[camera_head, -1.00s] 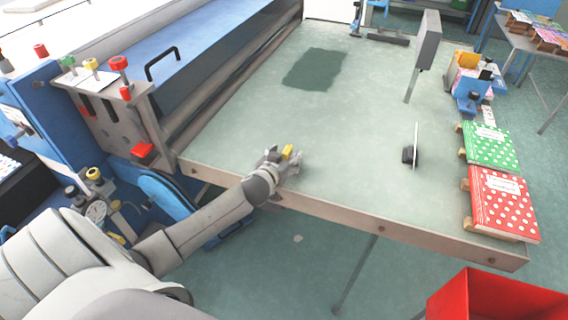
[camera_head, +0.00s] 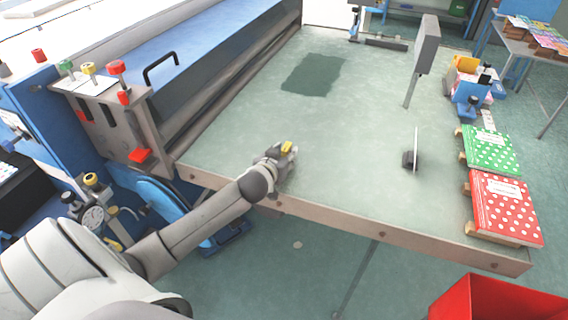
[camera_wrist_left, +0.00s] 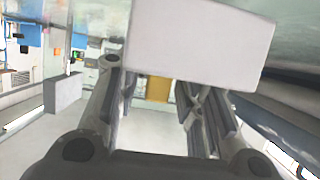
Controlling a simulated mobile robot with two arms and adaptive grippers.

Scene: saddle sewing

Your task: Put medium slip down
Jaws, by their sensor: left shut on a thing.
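My left gripper (camera_head: 284,156) is low over the near edge of the pale green table (camera_head: 350,130), left of its middle. In the left wrist view, a blank pale rectangular piece (camera_wrist_left: 198,40), which looks like the medium slip, is at the gripper's fingertips (camera_wrist_left: 155,80). It covers part of the fingers, which are shut on it. In the head view the slip cannot be made out clearly; a small yellow part (camera_head: 287,147) shows at the gripper. Whether the slip touches the table cannot be told. My right gripper is not in view.
A dark green patch (camera_head: 314,75) lies farther back. A small upright plate on a dark base (camera_head: 409,160) and a grey box on a post (camera_head: 427,45) stand to the right. Green (camera_head: 490,150) and red (camera_head: 505,207) dotted books line the right edge. The table's middle is clear.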

